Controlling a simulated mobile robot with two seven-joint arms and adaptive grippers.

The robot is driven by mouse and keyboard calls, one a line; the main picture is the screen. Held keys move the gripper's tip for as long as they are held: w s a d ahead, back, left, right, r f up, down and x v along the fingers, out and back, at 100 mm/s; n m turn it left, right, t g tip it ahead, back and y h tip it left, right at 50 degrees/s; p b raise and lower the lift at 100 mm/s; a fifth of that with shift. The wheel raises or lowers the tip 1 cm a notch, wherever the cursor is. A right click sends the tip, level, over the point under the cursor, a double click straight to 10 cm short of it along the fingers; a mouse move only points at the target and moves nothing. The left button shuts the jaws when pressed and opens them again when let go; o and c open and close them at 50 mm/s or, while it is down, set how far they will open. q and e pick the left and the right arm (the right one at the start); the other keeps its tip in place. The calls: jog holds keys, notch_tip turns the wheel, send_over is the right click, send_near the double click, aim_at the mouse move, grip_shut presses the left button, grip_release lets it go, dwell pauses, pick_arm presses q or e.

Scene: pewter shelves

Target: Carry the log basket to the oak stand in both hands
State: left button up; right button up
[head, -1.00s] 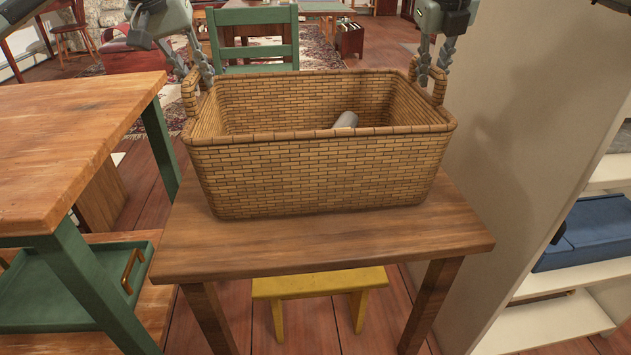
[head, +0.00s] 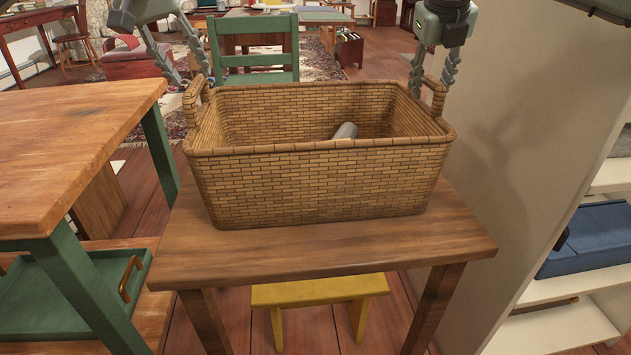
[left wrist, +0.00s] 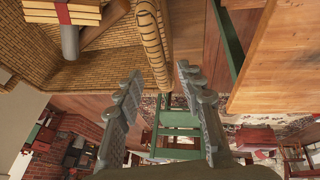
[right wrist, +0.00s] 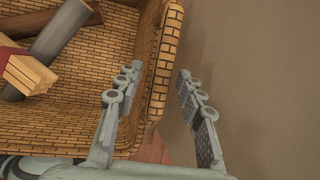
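The log basket (head: 320,185), woven tan wicker, stands upright on the brown wooden stand (head: 330,250). A grey log end (head: 345,131) shows inside it; the right wrist view also shows a dark log (right wrist: 65,40) and pale split wood (right wrist: 30,72). My left gripper (head: 182,75) is open above the left handle (head: 195,100); in the left wrist view that handle (left wrist: 153,45) lies ahead of its parted fingers. My right gripper (head: 434,75) is open above the right handle (head: 435,95); that handle (right wrist: 167,60) lies beyond its spread fingers in the right wrist view.
A green-legged wooden table (head: 70,150) with a green tray (head: 60,290) below stands close on the left. A yellow stool (head: 320,290) is under the stand. A pale wall (head: 510,150) and white shelves (head: 560,325) are at the right. A green chair (head: 255,45) stands behind.

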jog(key=shift+r, duration=0.2)
pick_arm(q)
jog(key=v, duration=0.7)
jog(key=shift+r, duration=0.15)
pick_arm(e)
jog(key=v, duration=1.1)
jog(key=shift+s+r, duration=0.25)
pick_arm(q)
jog(key=shift+s, duration=0.1)
jog(key=shift+a, duration=0.1)
